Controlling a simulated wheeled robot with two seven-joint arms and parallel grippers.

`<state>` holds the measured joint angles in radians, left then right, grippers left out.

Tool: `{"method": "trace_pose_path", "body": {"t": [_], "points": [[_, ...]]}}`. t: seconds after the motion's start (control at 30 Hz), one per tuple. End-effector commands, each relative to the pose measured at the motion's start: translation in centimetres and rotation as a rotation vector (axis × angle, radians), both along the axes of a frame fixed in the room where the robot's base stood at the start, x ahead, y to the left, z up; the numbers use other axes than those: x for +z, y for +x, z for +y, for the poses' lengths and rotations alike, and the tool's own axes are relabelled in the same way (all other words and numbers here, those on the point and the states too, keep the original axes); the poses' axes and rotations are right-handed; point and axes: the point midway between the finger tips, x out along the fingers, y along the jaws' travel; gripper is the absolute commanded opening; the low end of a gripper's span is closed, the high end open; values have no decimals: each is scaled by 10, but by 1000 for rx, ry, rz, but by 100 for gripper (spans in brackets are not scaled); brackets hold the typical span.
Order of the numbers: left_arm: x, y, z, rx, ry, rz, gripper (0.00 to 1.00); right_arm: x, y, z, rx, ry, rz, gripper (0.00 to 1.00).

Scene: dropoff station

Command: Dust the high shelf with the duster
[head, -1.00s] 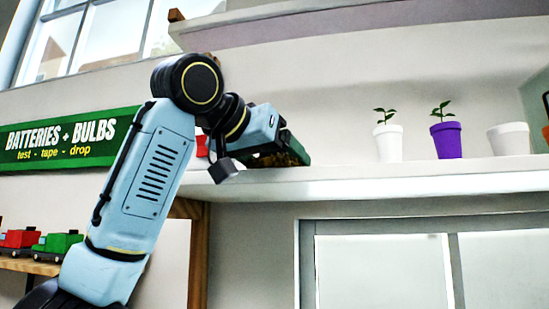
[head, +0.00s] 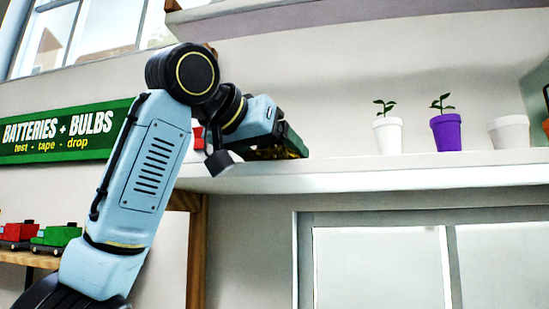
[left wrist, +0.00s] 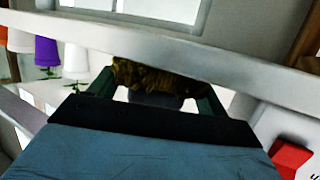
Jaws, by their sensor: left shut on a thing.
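My left gripper (head: 290,143) is at the left part of the white shelf (head: 400,178) that bears the pots. It is shut on a brown, fluffy duster (head: 268,153), which shows low between the dark green fingers, close to the shelf top. In the left wrist view the duster (left wrist: 155,76) lies between both fingers, with a grey part below it. I cannot tell whether the duster touches the shelf. My right gripper is not in view.
A white pot (head: 387,136) and a purple pot (head: 446,133) with seedlings, and a plain white pot (head: 510,134), stand right of the gripper. A red object (head: 198,138) is just left of it. Another shelf (head: 360,20) hangs above.

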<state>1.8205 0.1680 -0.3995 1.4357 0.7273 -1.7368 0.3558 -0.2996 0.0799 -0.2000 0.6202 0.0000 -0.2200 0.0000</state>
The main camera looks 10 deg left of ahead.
Motion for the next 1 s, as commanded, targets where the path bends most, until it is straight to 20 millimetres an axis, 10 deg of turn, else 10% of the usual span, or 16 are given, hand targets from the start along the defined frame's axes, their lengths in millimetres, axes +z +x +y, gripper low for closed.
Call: {"method": "trace_pose_path", "body": {"t": [0.6, 1.0], "points": [[-1, 30, 0, 0, 2, 4, 56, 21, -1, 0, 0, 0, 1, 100], [-4, 11, -1, -2, 3, 4, 56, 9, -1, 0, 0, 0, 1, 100]]}}
